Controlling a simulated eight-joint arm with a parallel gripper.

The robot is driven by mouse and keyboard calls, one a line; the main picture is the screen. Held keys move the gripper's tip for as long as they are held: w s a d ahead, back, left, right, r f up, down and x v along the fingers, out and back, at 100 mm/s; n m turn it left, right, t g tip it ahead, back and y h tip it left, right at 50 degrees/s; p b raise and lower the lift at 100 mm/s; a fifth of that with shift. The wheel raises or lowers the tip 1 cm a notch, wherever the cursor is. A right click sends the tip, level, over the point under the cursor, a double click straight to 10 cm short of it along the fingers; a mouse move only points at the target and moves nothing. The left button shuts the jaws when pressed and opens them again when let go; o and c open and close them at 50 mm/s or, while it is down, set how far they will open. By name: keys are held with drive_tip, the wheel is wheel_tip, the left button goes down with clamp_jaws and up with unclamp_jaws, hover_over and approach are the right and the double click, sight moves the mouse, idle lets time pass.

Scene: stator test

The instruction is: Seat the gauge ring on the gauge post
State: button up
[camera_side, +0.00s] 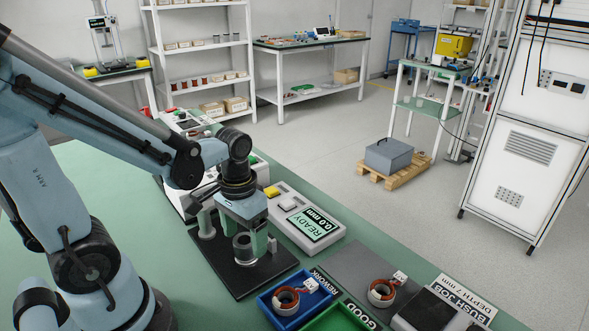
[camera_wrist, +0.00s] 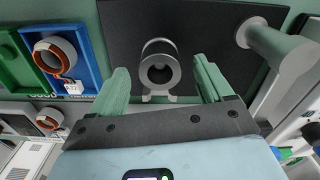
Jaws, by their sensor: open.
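A hollow grey metal cylinder, which looks like the gauge ring (camera_wrist: 158,68), stands on the black base plate (camera_wrist: 112,30). In the side view the ring (camera_side: 242,250) shows below my gripper (camera_side: 244,237). In the wrist view my gripper (camera_wrist: 161,68) is open, its green fingers on either side of the ring with gaps visible. A plain grey upright, perhaps the gauge post (camera_wrist: 272,45), stands on the same plate to the right; it also shows in the side view (camera_side: 205,224). I cannot tell whether anything is inside the ring.
A gauge readout (camera_side: 312,222) reads READY 0.0 mm beside the plate. A blue tray (camera_side: 271,311) holding a copper-wound stator (camera_side: 286,300) and a green tray (camera_side: 335,321) are in front. Another stator (camera_side: 382,292) lies on a grey mat (camera_side: 350,262). The green bench left of the plate is clear.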

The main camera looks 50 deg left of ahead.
wheel_tip(320, 180, up, 11)
drive_tip(key=shift+f, duration=0.2)
idle(0.5)
idle(0.5)
drive_tip(key=w+d+t, duration=0.1)
drive_tip(key=t, duration=0.1)
drive_tip(key=w+d+f+m+t, duration=0.1)
drive_tip(key=t, duration=0.1)
drive_tip(key=w+d+m+t, duration=0.1)
drive_tip(key=w+t, duration=0.1)
drive_tip(key=t, duration=0.1)
drive_tip(key=shift+f, duration=0.3)
